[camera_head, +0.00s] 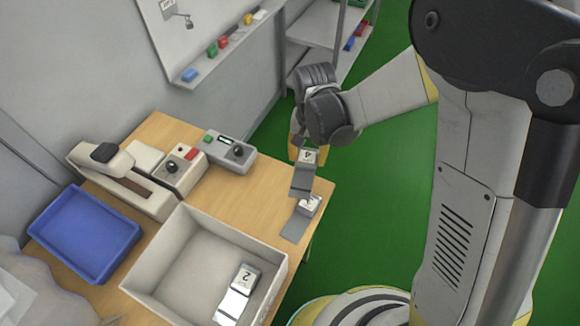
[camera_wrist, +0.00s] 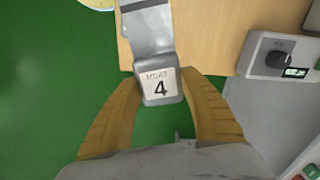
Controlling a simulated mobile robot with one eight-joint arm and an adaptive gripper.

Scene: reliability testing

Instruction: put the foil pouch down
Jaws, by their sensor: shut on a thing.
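My gripper (camera_head: 307,145) has orange-yellow fingers, pointing down over the table's right corner in the head view. It is shut on a foil pouch (camera_head: 303,181), grey with a white end marked 4. The held pouch hangs down from the fingers. In the wrist view the pouch (camera_wrist: 148,42) has its marked end between the two fingertips, and its grey body stretches away toward the top of the picture. I cannot tell whether its lower end touches anything.
Another grey pouch (camera_head: 297,227) lies at the right edge of the wooden table (camera_head: 262,192), just below the held one. A white bin (camera_head: 172,268) holds a pouch marked 2 (camera_head: 235,305). A blue tray (camera_head: 84,232), a sealer-like device (camera_head: 125,178) and control boxes (camera_head: 230,150) stand left and behind.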

